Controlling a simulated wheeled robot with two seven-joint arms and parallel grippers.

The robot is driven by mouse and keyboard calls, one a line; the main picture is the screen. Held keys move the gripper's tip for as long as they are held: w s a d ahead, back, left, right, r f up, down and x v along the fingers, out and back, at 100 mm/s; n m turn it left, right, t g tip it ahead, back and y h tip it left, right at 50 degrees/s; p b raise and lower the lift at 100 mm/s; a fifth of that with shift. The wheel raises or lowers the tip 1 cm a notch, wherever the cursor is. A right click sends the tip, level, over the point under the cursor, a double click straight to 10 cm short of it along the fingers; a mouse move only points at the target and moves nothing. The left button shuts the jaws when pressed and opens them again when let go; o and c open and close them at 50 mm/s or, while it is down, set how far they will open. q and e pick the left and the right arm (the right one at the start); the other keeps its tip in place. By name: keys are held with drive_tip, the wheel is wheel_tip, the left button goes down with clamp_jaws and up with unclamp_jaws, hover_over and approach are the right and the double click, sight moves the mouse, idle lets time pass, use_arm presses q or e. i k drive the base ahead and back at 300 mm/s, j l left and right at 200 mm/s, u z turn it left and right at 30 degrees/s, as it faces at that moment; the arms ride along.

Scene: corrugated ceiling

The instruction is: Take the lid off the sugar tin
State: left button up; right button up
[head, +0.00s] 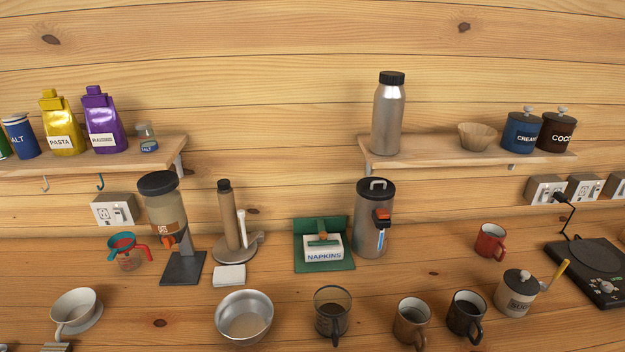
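A yellow handle (556,274) sticks up at a slant on the tin's right side. Neither of my grippers shows in the head view.
A black hot plate (597,262) lies right of the tin. Dark mugs (465,316) (410,322) stand to its left, and a red mug (489,241) stands behind. A wooden shelf (440,152) with canisters hangs above. Some counter between the mugs is clear.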

sight(522, 283)
drive_tip(key=z, duration=1.5)
drive_tip(key=i+l+u, duration=0.1)
drive_tip(key=u, duration=0.3)
drive_tip(key=l+u, duration=0.25)
drive_tip(key=u, duration=0.15)
drive_tip(key=i+l+u, duration=0.1)
drive_tip(key=u, duration=0.3)
drive_tip(key=l, duration=0.1)
